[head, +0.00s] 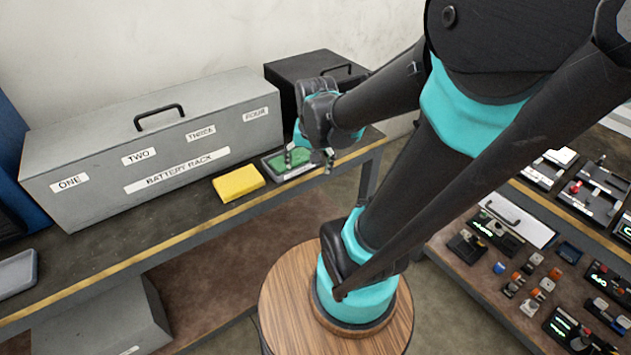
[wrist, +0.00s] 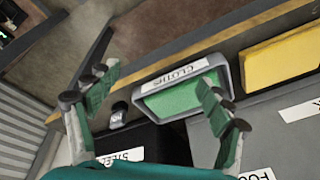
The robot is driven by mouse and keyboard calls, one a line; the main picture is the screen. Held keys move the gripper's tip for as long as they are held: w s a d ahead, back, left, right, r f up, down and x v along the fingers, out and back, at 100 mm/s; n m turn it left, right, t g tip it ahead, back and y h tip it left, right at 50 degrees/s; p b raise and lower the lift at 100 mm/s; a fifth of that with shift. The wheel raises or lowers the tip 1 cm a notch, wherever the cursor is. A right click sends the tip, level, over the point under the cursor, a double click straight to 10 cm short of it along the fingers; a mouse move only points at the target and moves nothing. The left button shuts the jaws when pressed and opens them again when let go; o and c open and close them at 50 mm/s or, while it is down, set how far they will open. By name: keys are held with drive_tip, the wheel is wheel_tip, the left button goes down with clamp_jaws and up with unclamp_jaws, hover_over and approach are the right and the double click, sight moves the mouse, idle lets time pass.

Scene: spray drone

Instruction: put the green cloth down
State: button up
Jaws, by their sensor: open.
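The green cloth (wrist: 181,98) lies in a small grey tray labelled CLOTHS (wrist: 150,86) in the wrist view. In the head view the cloth (head: 299,159) shows in the same tray (head: 272,167) on the bench, partly hidden by my gripper. My gripper (head: 309,158) is over the tray, with its fingers apart. In the wrist view my gripper (wrist: 160,92) is open, and the cloth shows between and beyond the fingers, nothing held. Whether a finger touches the tray I cannot tell.
A yellow cloth or sponge (head: 239,183) lies left of the tray. A grey battery rack box (head: 90,170) and a black box (head: 300,72) stand behind. The bench's front edge (head: 150,253) is close. Small parts cover the right-hand table (head: 470,266).

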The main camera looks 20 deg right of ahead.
drive_tip(key=s+d+f+n+t, duration=0.1)
drive_tip(key=s+f+n, duration=0.3)
drive_tip(key=shift+s+f+n, duration=0.15)
drive_tip(key=shift+s+n, duration=0.15)
drive_tip(key=shift+s, duration=0.1)
